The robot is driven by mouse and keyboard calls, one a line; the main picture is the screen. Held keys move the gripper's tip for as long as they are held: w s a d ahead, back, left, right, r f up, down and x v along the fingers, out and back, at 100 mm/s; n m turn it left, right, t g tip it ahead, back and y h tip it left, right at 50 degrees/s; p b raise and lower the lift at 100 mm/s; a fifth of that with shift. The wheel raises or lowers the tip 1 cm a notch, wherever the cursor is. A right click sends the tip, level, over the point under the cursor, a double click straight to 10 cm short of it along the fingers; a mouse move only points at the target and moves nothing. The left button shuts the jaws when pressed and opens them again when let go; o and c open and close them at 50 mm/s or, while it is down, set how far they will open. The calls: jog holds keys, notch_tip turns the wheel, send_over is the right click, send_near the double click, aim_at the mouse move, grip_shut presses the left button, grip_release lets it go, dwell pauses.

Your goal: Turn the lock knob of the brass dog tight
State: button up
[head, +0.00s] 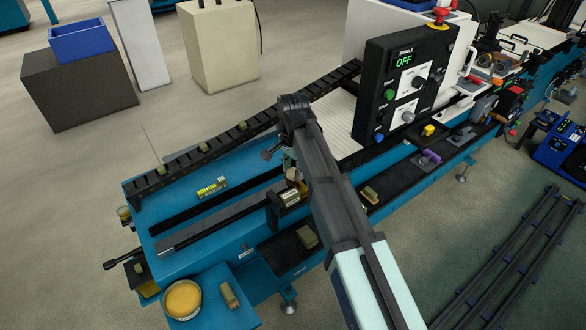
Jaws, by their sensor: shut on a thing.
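My gripper (289,163) points down beside my forearm, over the near side of the blue bed. It is small here and partly hidden by my arm, and its fingers are shut. A brass-brown piece (293,175), which looks like the brass dog, sits right under the fingertips, above a dark block with a pale label (289,197). The lock knob is too small and covered to make out, and its turn angle cannot be told. The contact at the fingertips is hidden.
A dark cable chain (205,147) runs along the far side. A yellow-labelled box (212,187) lies on the bed. A round yellow tin (183,299) stands on the front-left shelf. Dark rails (515,255) lie right.

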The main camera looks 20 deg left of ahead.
aim_at(293, 171)
jog(key=m, duration=0.6)
jog(key=shift+m, duration=0.3)
dwell(0.4)
jog(key=o, duration=1.1)
jog(key=shift+o, duration=0.2)
notch_tip(293, 171, up, 12)
